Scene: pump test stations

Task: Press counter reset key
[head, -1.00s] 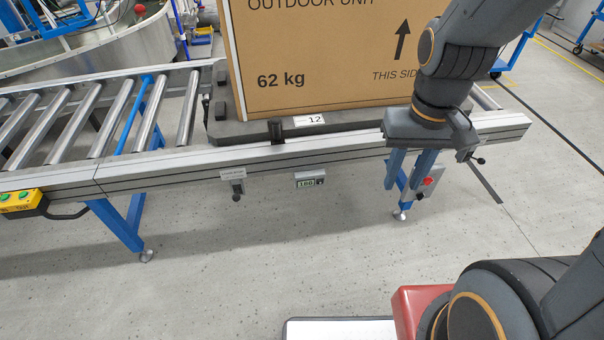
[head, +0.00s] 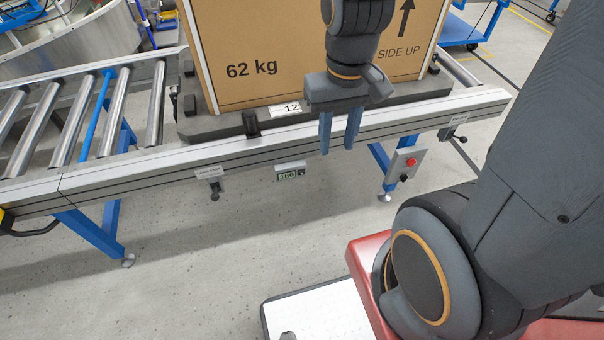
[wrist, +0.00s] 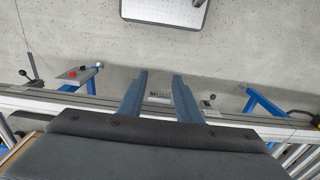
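The counter (head: 290,171) is a small grey box with a green display on the conveyor's front rail, near the middle in the head view. Its reading looks like 180; a small dark spot at its right end may be the key, too small to tell. My gripper (head: 337,151) points down in front of the rail, right of the counter in the head view, empty, its two blue fingers apart. In the wrist view the counter (wrist: 159,97) shows between the fingers of my gripper (wrist: 161,74). No contact with it shows.
A lever with a label (head: 212,183) hangs left of the counter, and a red-button box (head: 405,164) sits to its right. A large carton (head: 260,60) stands on a dark pallet on the roller conveyor. The floor in front is mostly clear.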

